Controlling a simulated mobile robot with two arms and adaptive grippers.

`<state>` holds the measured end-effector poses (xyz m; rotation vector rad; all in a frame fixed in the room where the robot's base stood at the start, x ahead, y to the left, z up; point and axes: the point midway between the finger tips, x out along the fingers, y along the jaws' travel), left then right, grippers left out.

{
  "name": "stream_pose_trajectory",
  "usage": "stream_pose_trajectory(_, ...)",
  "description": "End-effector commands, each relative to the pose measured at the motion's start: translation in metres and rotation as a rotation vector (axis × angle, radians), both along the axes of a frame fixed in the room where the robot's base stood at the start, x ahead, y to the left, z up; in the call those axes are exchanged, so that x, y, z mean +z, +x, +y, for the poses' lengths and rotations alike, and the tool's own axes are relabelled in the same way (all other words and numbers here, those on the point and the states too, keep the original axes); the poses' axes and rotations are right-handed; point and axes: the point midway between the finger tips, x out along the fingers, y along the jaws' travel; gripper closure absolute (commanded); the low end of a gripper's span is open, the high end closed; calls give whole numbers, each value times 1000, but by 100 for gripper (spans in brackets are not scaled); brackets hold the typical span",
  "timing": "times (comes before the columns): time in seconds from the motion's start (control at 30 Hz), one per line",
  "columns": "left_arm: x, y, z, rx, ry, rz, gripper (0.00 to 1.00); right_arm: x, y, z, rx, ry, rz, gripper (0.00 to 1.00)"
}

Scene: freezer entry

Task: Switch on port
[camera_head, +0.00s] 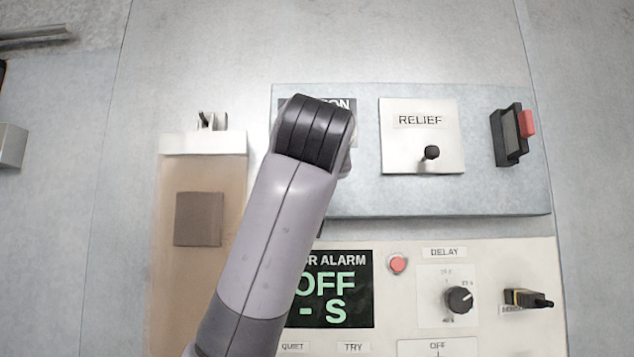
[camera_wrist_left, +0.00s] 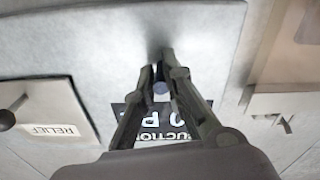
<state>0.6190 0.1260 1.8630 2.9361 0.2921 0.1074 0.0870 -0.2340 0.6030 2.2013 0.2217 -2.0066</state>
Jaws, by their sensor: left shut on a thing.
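The panel with a partly covered black label, ending in "UCTION", shows in the left wrist view (camera_wrist_left: 160,122), upside down. In the head view only a sliver of this label (camera_head: 344,103) shows past my arm. My left gripper (camera_wrist_left: 162,62) has its fingers closed together in front of the panel, above the label in the wrist view. A small round bluish part (camera_wrist_left: 160,88) shows between the fingers; what is gripped at the tips is mostly hidden. In the head view my left arm hides the gripper's fingers. My right gripper is not in view.
Right of my arm is a RELIEF plate (camera_head: 421,118) with a small black lever (camera_head: 431,152), then a black and red rocker (camera_head: 510,135). Below are an alarm display reading OFF (camera_head: 335,290), a red button (camera_head: 398,264) and a DELAY knob (camera_head: 459,300). A tan panel (camera_head: 165,270) stands left.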

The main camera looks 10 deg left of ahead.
Motion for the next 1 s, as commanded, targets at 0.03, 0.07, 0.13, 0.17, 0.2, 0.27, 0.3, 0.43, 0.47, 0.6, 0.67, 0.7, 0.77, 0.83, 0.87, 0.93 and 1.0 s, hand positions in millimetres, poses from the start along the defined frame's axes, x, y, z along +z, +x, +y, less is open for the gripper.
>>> stream_pose_trajectory(0.03,5,-1,-1,-2,-9,39,100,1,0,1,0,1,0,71)
stream_pose_trajectory(0.07,5,-1,-1,-1,-13,64,100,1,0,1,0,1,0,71)
stream_pose_trajectory(0.13,7,-1,-1,0,-24,111,100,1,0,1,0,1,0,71)
stream_pose_trajectory(0.17,8,-1,-1,0,-27,130,100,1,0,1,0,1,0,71)
stream_pose_trajectory(0.2,9,-1,-1,0,-30,152,100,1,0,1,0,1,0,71)
stream_pose_trajectory(0.27,10,-1,0,0,-36,180,100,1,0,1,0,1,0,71)
stream_pose_trajectory(0.3,11,0,0,1,-40,198,100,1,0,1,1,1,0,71)
stream_pose_trajectory(0.43,13,0,0,0,-49,249,100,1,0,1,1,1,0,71)
stream_pose_trajectory(0.47,13,0,0,0,-51,258,100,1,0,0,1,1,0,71)
stream_pose_trajectory(0.6,15,1,0,1,-61,299,100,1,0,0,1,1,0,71)
stream_pose_trajectory(0.67,16,1,1,1,-64,313,100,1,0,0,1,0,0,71)
stream_pose_trajectory(0.7,17,1,1,1,-65,321,100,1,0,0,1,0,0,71)
stream_pose_trajectory(0.77,17,1,1,1,-68,332,100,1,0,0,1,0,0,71)
stream_pose_trajectory(0.83,18,1,1,1,-70,344,100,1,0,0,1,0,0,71)
stream_pose_trajectory(0.87,18,1,1,1,-71,348,100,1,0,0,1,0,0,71)
stream_pose_trajectory(0.93,18,2,1,1,-73,357,100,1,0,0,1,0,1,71)
stream_pose_trajectory(1.0,19,2,1,1,-74,362,100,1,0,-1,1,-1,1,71)
